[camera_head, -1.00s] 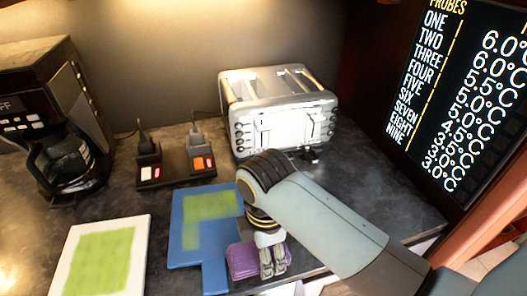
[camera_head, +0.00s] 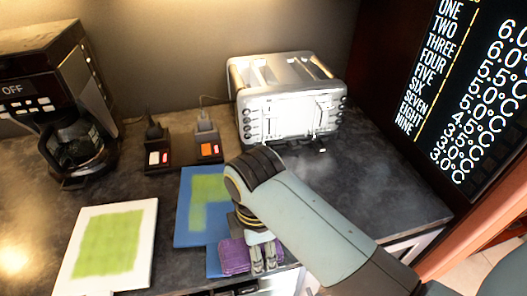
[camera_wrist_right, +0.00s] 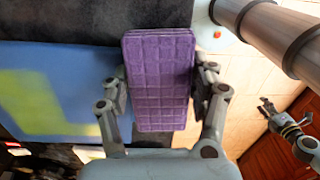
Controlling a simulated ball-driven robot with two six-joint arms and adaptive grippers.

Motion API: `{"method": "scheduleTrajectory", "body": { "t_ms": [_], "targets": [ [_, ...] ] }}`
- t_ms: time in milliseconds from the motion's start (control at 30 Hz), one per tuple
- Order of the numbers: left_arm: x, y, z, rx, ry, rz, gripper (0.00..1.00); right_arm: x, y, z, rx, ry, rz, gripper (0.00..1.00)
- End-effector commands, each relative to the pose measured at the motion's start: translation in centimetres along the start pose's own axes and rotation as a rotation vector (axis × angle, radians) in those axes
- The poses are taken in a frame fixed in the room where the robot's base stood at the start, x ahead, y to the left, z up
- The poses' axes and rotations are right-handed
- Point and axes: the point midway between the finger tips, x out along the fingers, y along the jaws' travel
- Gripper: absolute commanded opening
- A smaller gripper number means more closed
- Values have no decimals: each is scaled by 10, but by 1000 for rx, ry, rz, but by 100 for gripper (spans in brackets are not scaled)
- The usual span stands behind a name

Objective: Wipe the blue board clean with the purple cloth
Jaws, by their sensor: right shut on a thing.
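The blue board (camera_head: 184,222) lies on the dark counter, with a yellow-green smear (camera_head: 207,188) on its far part and down its left side. My right arm covers part of it. My right gripper (camera_head: 263,258) points down near the board's near right corner, shut on the folded purple cloth (camera_head: 234,256). In the wrist view the cloth (camera_wrist_right: 158,80) sits between the two fingers, right of the board (camera_wrist_right: 60,70). Whether it touches the board is unclear. What looks like my left gripper (camera_wrist_right: 287,112) is small at the wrist view's right; its jaw state is unclear.
A white board (camera_head: 146,225) with a green patch lies left of the blue one. Behind stand a coffee maker (camera_head: 45,90), two small switch units (camera_head: 157,150) and a toaster (camera_head: 285,105). A display (camera_head: 480,90) is at right. The counter's front edge is near the cloth.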

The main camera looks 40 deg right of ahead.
Motion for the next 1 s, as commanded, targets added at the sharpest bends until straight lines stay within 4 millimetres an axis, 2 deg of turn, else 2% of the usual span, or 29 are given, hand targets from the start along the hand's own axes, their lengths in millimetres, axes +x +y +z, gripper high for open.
{"method": "scheduleTrajectory", "body": {
  "t_ms": [200, 1000],
  "targets": [
    [1, 0, 0, 0, 0, 0, 40, 0, 18, -2, -1, 1, 3, 5],
    [0, 0, 0, 0, 0, 0, 40, -3, 58, 6, -1, -2, 4, 5]
  ]
}}
